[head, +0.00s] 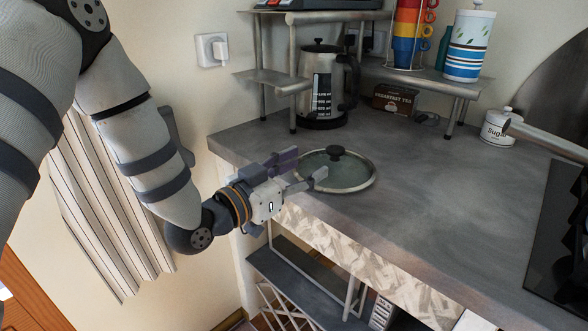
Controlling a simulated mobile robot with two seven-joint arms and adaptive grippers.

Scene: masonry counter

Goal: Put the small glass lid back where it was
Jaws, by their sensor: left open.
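My right gripper is not in view.
A tea box (394,99), a sugar jar (496,127) and a patterned canister (468,45) are farther right. A black hob (562,240) is at right. The counter's middle is clear.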

